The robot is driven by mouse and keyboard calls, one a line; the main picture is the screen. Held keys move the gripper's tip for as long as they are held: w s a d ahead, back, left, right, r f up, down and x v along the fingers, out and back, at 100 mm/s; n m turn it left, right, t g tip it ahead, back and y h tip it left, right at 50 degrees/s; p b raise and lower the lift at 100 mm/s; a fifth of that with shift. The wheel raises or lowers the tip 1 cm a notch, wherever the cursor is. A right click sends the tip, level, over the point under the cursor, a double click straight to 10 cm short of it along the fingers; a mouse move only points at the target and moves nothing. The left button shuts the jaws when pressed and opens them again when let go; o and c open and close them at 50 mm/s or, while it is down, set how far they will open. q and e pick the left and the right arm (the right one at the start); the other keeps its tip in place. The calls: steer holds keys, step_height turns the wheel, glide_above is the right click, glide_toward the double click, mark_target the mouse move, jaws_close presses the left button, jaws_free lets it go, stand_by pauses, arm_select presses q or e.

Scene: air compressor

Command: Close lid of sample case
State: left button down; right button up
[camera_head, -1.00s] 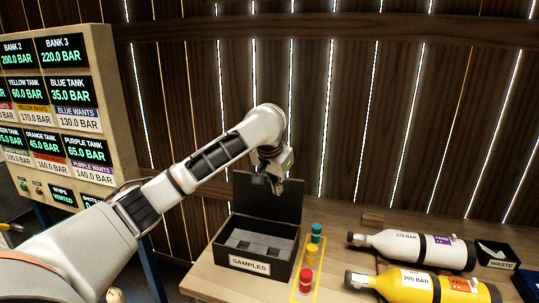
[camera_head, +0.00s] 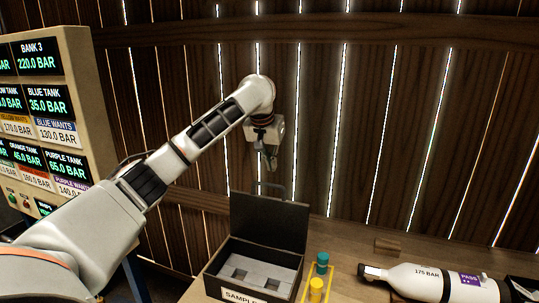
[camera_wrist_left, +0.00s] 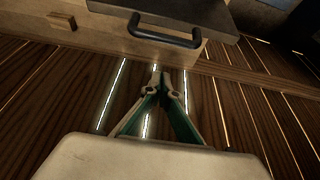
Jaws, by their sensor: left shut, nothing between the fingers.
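The sample case (camera_head: 288,287) is a black box with a "SAMPLE…" label on its front, cut off by the frame's bottom edge. Its grey insert with square slots shows inside. Its lid (camera_head: 270,222) stands open, roughly upright, with a dark handle (camera_head: 270,185) on its top edge. My left gripper (camera_head: 271,167) is shut and empty, pointing down just above the handle. In the left wrist view the shut fingertips (camera_wrist_left: 157,70) are apart from the handle (camera_wrist_left: 163,33), on the wall side of the lid (camera_wrist_left: 190,8). My right gripper is out of view.
Teal (camera_head: 322,262) and yellow (camera_head: 316,288) capped vials stand right of the case. A white gas cylinder (camera_head: 425,283) lies farther right, with a small wooden block (camera_head: 388,246) behind it. The slatted wall (camera_head: 350,120) rises close behind the table. A gauge panel (camera_head: 75,70) stands left.

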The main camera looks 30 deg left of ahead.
arm_select(q)
steer(key=f, duration=0.1)
steer(key=s+f, duration=0.2)
steer(key=shift+s+d+f, duration=0.15)
steer(key=shift+s+d, duration=0.1)
steer(key=shift+d, duration=0.05)
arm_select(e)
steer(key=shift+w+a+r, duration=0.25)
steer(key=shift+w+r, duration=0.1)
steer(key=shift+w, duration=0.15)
arm_select(q)
steer(key=shift+s, duration=0.15)
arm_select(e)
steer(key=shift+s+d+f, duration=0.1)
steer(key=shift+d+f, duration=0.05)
